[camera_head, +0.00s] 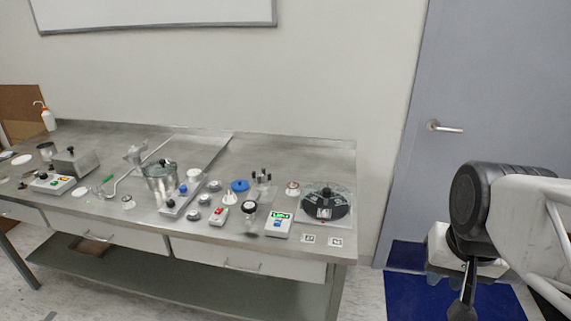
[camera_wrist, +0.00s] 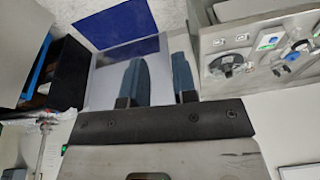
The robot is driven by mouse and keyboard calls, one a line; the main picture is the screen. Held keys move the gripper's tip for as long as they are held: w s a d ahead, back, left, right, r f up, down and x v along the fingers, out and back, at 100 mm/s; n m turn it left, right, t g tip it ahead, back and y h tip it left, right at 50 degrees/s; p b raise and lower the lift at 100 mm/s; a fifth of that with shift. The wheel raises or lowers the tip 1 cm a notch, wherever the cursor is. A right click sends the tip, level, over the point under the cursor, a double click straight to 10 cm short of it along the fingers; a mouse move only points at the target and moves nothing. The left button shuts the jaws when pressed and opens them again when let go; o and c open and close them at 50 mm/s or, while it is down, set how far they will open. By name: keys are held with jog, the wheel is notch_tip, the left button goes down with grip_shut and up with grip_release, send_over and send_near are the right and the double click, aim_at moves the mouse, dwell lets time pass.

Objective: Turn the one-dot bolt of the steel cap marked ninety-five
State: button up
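Several small round steel caps lie on the right half of the steel bench in the head view, one (camera_head: 214,186) beside the grey strip with the blue knob and another (camera_head: 204,199) just in front of it. Their markings, dots and bolts are too small to read, so I cannot tell which cap is marked ninety-five. My gripper (camera_head: 462,304) is at the lower right, beyond the bench's right end and far from the caps. In the wrist view, my gripper's two dark blue fingers (camera_wrist: 160,80) stand apart with nothing between them.
The steel bench (camera_head: 300,150) holds a black round plate (camera_head: 326,203), a green-display box (camera_head: 278,224), a red-button box (camera_head: 219,215), a steel pot (camera_head: 160,176) and a blue knobbed disc (camera_head: 240,186). A grey door (camera_head: 480,80) and blue mat (camera_head: 410,296) are at right.

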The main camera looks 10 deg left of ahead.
jog(key=w+a+r+m+y, duration=0.1)
jog(key=w+a+r+m, duration=0.15)
jog(key=w, duration=0.45)
jog(key=w+a+r+m, duration=0.1)
jog(key=w+a+m, duration=0.25)
jog(key=w, duration=0.45)
jog(key=m+g+y, duration=0.1)
jog(key=m+y, duration=0.2)
jog(key=m, duration=1.1)
send_over(269, 173)
jog(key=d, duration=0.3)
notch_tip(269, 173, down, 14)
jog(key=shift+s+d, duration=0.1)
jog(key=shift+s, duration=0.3)
jog(key=shift+x, duration=3.9)
jog(key=shift+s, duration=0.2)
jog(key=shift+c, duration=0.4)
grip_shut()
